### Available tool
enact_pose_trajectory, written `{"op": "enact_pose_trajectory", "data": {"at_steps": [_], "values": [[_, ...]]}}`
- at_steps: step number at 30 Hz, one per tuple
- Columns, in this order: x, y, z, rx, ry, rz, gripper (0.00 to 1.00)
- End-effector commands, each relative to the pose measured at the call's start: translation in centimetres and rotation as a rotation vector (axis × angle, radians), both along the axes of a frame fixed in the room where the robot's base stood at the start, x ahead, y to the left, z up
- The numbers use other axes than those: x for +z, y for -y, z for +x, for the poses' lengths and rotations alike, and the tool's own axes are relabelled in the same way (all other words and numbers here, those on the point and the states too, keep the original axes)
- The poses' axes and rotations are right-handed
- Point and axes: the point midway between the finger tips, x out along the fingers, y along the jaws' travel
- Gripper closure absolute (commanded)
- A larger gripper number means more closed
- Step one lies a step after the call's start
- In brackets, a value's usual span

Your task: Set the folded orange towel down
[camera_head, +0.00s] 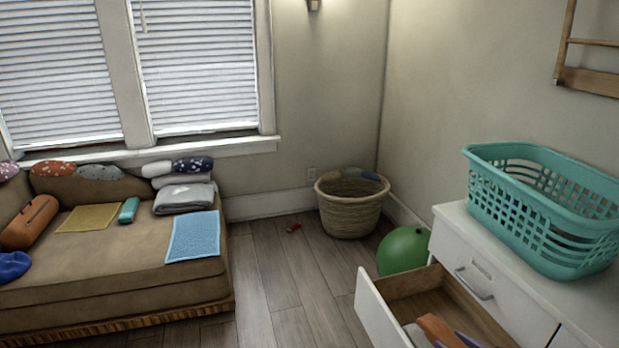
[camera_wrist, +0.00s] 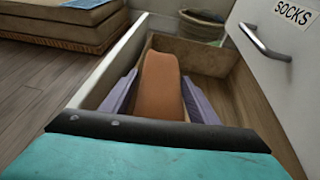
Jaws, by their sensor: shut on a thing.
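The folded orange towel (camera_wrist: 162,88) is between the two purple fingers of my gripper (camera_wrist: 163,100) in the wrist view. My gripper is shut on it. The towel also shows at the bottom edge of the head view (camera_head: 436,328), partly cut off. It is at the open drawer (camera_head: 395,318), within the drawer's outline in both views. The same drawer, with a wooden inside and a white front, surrounds the towel in the wrist view (camera_wrist: 222,66). I cannot tell whether the towel touches the drawer bottom. The far part of the drawer bottom looks bare.
A teal laundry basket (camera_head: 545,222) stands on the white dresser (camera_head: 452,222). A green balloon-like ball (camera_head: 403,250) and a wicker basket (camera_head: 350,212) are beyond the drawer. A brown sofa (camera_head: 110,262) with folded cloths is at left. The floor between is mostly clear.

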Motion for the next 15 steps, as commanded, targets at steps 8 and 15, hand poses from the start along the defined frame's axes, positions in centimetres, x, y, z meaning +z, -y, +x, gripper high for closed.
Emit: {"op": "enact_pose_trajectory", "data": {"at_steps": [8, 15], "values": [[2.6, -3.1, 4.1, 0.096, 0.003, -0.003, 0.73], [5.3, -6.3, 7.1, 0.185, 0.003, -0.003, 0.73]]}}
